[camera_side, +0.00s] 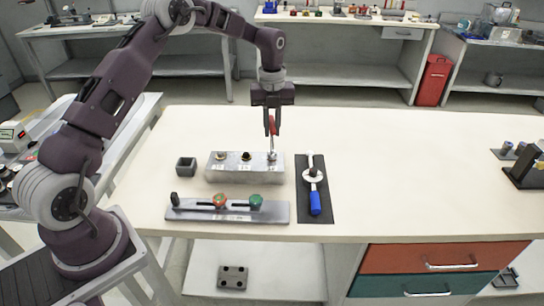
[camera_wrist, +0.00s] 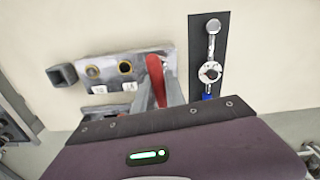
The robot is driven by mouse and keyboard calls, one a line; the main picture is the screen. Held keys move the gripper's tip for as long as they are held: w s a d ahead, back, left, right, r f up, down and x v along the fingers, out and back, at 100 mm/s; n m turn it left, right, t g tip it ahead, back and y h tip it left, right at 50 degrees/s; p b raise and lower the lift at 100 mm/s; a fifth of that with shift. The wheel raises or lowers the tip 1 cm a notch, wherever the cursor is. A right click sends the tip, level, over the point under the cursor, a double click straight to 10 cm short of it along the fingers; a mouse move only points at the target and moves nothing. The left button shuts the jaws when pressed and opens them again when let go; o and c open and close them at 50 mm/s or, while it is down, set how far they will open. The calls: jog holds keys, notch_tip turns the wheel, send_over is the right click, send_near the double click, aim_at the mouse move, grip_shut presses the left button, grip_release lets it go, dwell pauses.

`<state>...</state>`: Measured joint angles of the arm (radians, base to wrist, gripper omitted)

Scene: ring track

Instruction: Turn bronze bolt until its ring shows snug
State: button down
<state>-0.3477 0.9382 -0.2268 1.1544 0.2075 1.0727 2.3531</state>
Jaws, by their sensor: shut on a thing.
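A grey metal block (camera_side: 245,175) carries a row of bolts. The left bolt (camera_side: 221,156) has a yellowish ring and looks greyer in the wrist view (camera_wrist: 99,70). My gripper (camera_side: 271,132) is above the block's right end, shut on a red-handled tool (camera_wrist: 156,78). The tool points down at the silvery right-hand fitting (camera_side: 271,156). Contact there is too small to tell, and the wrist view hides this spot. No ring's snug mark is readable.
A rail (camera_side: 240,212) with red and green knobs lies in front. A small dark open box (camera_side: 186,167) stands at left. The table's right side is mostly clear.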

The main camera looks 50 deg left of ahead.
jog(key=shift+m, duration=1.2)
jog(key=shift+m, duration=1)
jog(key=shift+n, duration=0.4)
jog(key=shift+r, duration=2.3)
